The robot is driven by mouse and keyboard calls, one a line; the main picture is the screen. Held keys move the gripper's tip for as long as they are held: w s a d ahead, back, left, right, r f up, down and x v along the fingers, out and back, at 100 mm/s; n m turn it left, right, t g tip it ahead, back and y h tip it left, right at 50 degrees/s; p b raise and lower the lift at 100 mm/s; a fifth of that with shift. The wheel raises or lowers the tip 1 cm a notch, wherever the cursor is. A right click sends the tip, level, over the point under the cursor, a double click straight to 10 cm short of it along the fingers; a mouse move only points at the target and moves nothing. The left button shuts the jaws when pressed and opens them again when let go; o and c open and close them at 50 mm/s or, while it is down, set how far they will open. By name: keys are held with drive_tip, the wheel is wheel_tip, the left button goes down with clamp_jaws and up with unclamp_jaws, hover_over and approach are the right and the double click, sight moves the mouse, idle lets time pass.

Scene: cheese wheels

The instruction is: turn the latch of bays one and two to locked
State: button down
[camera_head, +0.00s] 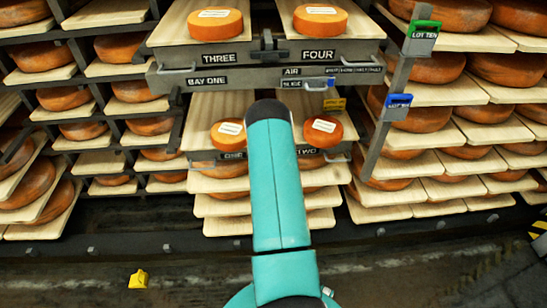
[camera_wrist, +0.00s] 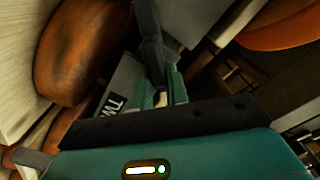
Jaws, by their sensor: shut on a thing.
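The latch of bays one and two is hidden behind my teal arm in the head view. The plates ONE (camera_head: 232,156) and TWO (camera_head: 400,154) show on either side of the arm. In the wrist view my gripper (camera_wrist: 163,97) is shut on a small part beside the plate lettered TW (camera_wrist: 117,102). I take this part for the latch, a dark upright piece (camera_wrist: 150,45); its exact turn is unclear. Cheese wheels with pale labels sit on bay one (camera_head: 228,135) and bay two (camera_head: 323,131).
Above are bays THREE (camera_head: 220,57) and FOUR (camera_head: 318,54) with a dark latch (camera_head: 267,44) between them. A slanted post with a blue tag (camera_head: 398,101) stands at the right. Racks of cheese wheels line both sides. A yellow object (camera_head: 138,279) lies on the floor.

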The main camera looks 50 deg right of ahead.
drive_tip(key=m, duration=0.4)
drive_tip(key=shift+s+d+f+m, duration=0.2)
drive_tip(key=shift+s+f+m, duration=0.05)
drive_tip(key=shift+f+m, duration=0.15)
drive_tip(key=m, duration=0.4)
drive_tip(key=shift+f+m, duration=0.3)
drive_tip(key=c, duration=1.4)
unclamp_jaws()
drive_tip(key=shift+o, duration=0.2)
drive_tip(key=v, duration=1.3)
drive_tip(key=shift+s+a, duration=0.3)
